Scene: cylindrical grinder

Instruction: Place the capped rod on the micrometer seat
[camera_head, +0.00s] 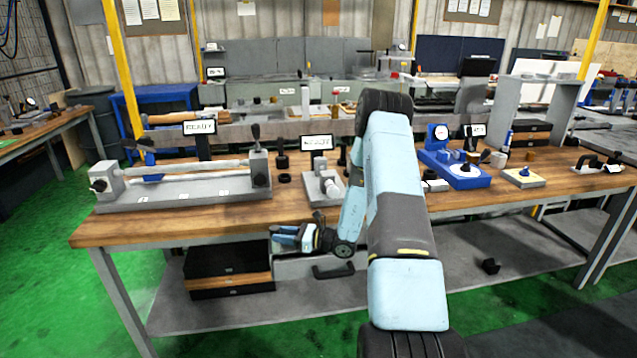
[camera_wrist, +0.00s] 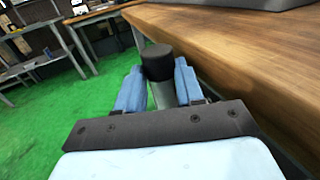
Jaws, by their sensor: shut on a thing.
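My gripper (camera_head: 284,236) is in front of the workbench's front edge, a little below the top, with its blue fingers pointing left. In the wrist view my gripper (camera_wrist: 160,88) is shut on the capped rod (camera_wrist: 163,94), a grey cylinder with a black cap (camera_wrist: 158,62) at the far end. The rod is too small to make out in the head view. Two grey fixtures stand on the bench: a long one (camera_head: 180,193) at left and a short one (camera_head: 322,187) near the middle. I cannot tell for sure which has the micrometer seat.
The wooden bench top (camera_head: 225,228) runs along the right of the wrist view, close to the gripper. A blue gauge stand (camera_head: 462,177) stands to the right. Black cases (camera_head: 229,269) lie on the lower shelf. Green floor lies open at left.

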